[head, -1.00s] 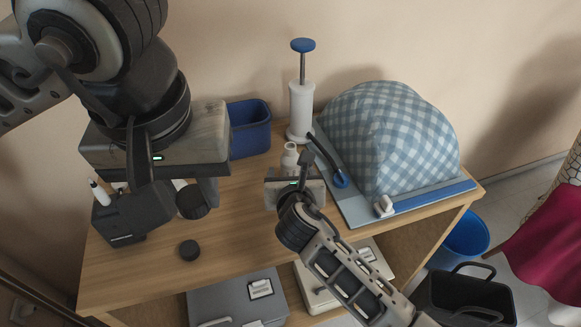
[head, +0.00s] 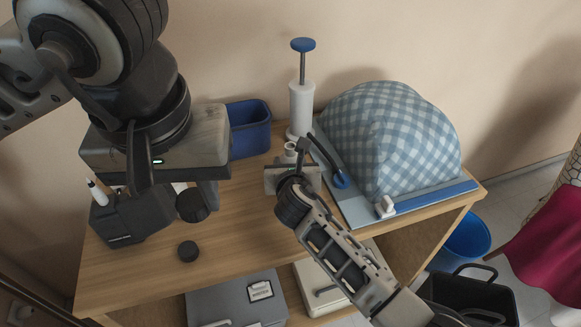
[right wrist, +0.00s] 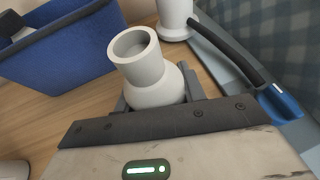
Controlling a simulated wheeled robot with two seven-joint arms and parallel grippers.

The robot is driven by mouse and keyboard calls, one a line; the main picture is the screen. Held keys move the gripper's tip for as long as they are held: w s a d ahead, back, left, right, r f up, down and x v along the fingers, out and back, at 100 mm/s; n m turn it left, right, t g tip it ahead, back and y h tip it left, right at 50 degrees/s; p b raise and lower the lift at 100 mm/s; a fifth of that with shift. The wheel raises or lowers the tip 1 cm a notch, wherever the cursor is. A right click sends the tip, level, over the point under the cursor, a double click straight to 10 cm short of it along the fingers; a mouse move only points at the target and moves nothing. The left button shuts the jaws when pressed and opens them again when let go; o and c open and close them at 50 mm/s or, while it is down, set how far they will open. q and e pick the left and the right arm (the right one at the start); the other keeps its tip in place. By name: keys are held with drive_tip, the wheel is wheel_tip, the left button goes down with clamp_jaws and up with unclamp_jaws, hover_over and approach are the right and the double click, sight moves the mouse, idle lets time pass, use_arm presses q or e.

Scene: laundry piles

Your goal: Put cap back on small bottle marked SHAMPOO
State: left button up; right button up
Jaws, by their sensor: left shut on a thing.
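A small white open-necked bottle (right wrist: 150,75) stands on the table, with no cap on its mouth; in the head view it shows beyond my right gripper (head: 290,160). No label can be read. The right gripper's fingers lie close against both sides of the bottle's body, and its lower part is hidden. My left gripper (head: 200,190) is shut on a dark round cap (head: 192,206) and holds it above the table's left part, well left of the bottle. Another dark round cap (head: 188,251) lies on the table below it.
A blue bin (head: 250,130) and a white pump (head: 300,108) with a blue knob stand behind the bottle. A dark box with pens (head: 125,220) stands left. The front middle of the table is clear.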

sight(291, 147)
drive_tip(key=c, duration=0.3)
drive_tip(key=shift+c, duration=0.2)
drive_tip(key=shift+r, duration=0.15)
